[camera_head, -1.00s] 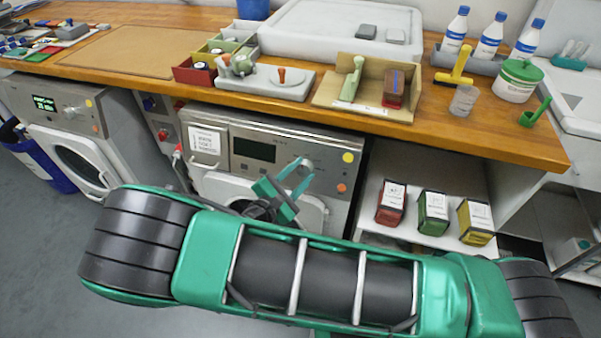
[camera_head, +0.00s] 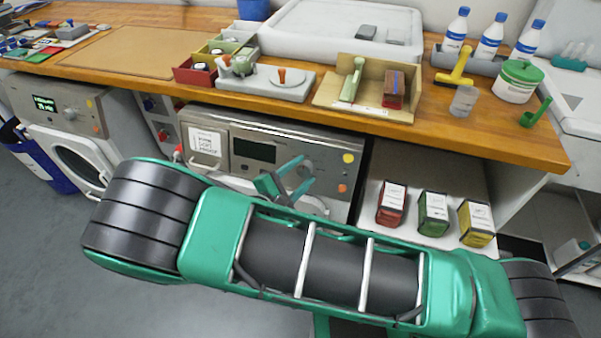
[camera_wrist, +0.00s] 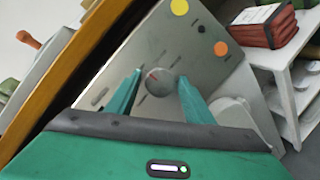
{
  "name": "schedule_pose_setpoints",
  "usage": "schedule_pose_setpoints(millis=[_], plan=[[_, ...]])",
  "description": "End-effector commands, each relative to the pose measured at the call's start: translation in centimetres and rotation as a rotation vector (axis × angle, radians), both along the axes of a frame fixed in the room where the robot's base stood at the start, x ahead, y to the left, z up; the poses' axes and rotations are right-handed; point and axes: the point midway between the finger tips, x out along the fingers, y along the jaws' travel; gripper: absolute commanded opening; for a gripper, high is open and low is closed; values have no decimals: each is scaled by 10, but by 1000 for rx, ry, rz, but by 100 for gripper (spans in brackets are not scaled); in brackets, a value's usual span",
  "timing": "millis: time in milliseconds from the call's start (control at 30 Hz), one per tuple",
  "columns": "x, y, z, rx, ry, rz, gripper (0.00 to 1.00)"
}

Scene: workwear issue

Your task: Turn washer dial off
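The middle washer (camera_head: 225,122) under the counter has a grey panel. Its round grey dial (camera_wrist: 162,81) with a small red mark shows in the wrist view between my fingers, with a gap on each side. My gripper (camera_wrist: 160,77) is open and empty in front of the panel. In the head view my gripper (camera_head: 303,172) overlaps the dial area and partly hides it. The panel also has a display (camera_head: 254,151) with faint markings, a yellow button (camera_wrist: 179,7) and an orange button (camera_wrist: 221,48). I cannot tell whether a finger touches the panel.
A second washer (camera_head: 70,108) with a lit green display stands at the left. The wooden counter edge (camera_head: 440,140) overhangs the panel. A white shelf (camera_head: 405,232) with red, green and yellow boxes is to the right. Open floor lies at the lower left.

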Motion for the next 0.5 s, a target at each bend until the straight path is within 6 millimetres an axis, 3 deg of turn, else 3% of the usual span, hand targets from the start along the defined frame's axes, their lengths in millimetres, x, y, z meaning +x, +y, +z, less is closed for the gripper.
schedule_pose_setpoints(millis=[333, 500], plan=[[-1, 1, 0, 0, 0, 1, 55], [-13, 12, 2, 1, 0, 4, 55]])
